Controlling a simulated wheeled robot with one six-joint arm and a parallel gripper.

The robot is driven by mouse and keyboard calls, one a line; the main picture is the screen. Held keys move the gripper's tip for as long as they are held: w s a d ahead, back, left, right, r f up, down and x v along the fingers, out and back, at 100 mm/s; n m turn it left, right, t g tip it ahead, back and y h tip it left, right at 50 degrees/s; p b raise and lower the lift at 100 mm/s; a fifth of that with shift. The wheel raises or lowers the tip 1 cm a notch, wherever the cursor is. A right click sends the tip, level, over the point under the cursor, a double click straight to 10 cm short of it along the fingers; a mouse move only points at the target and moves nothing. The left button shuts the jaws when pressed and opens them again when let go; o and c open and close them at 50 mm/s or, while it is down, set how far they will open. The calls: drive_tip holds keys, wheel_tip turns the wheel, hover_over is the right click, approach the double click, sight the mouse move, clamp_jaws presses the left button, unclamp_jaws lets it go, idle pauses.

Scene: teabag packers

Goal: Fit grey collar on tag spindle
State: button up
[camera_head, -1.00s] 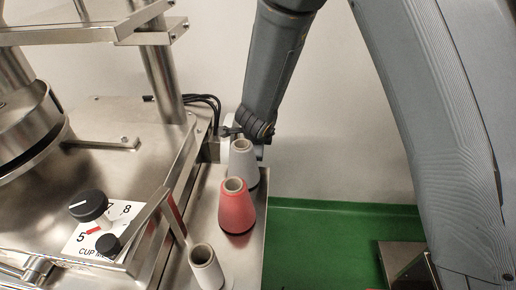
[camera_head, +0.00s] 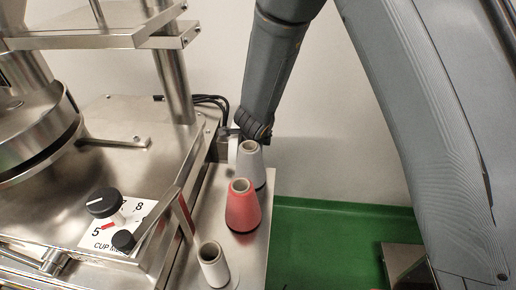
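My arm reaches down from the top to the far end of a steel shelf, behind a grey cone (camera_head: 251,170). Its end (camera_head: 233,133) is small and mostly hidden there, so the fingers cannot be made out. I cannot pick out a grey collar with certainty, nor whether my gripper holds one. No bare tag spindle is clearly seen. The grey cone stands upright with an open top. A red cone (camera_head: 242,208) stands in front of it, and a pale tube (camera_head: 213,265) stands nearest, on a round base.
The steel machine (camera_head: 115,165) fills the left, with a black knob (camera_head: 103,202) and a dial plate. Steel plates on a post (camera_head: 175,85) overhang at upper left. Black cables (camera_head: 210,99) run behind.

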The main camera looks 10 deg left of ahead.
drive_tip(key=shift+a, duration=0.35)
drive_tip(key=o, duration=1.1)
drive_tip(key=shift+o, duration=0.2)
drive_tip(key=shift+d, duration=0.1)
drive_tip(key=w+d+f+n+t+h+b, duration=0.1)
drive_tip(key=w+d+n+b, duration=0.2)
drive_tip(key=d, duration=0.6)
drive_tip(key=w+d+f+n+t+h+b, duration=0.1)
drive_tip(key=w+d+n+b, duration=0.2)
drive_tip(key=d, duration=0.7)
drive_tip(key=w+d+f+n+t+h+b, duration=0.1)
drive_tip(key=w+d+n+b, duration=0.1)
drive_tip(key=w+d+b, duration=0.3)
drive_tip(key=d+b, duration=0.2)
drive_tip(key=d, duration=0.2)
drive_tip(key=shift+w+d+n+t+h, duration=0.15)
drive_tip(key=shift+d+n+t+h, duration=0.1)
drive_tip(key=shift+n+t+h, duration=0.15)
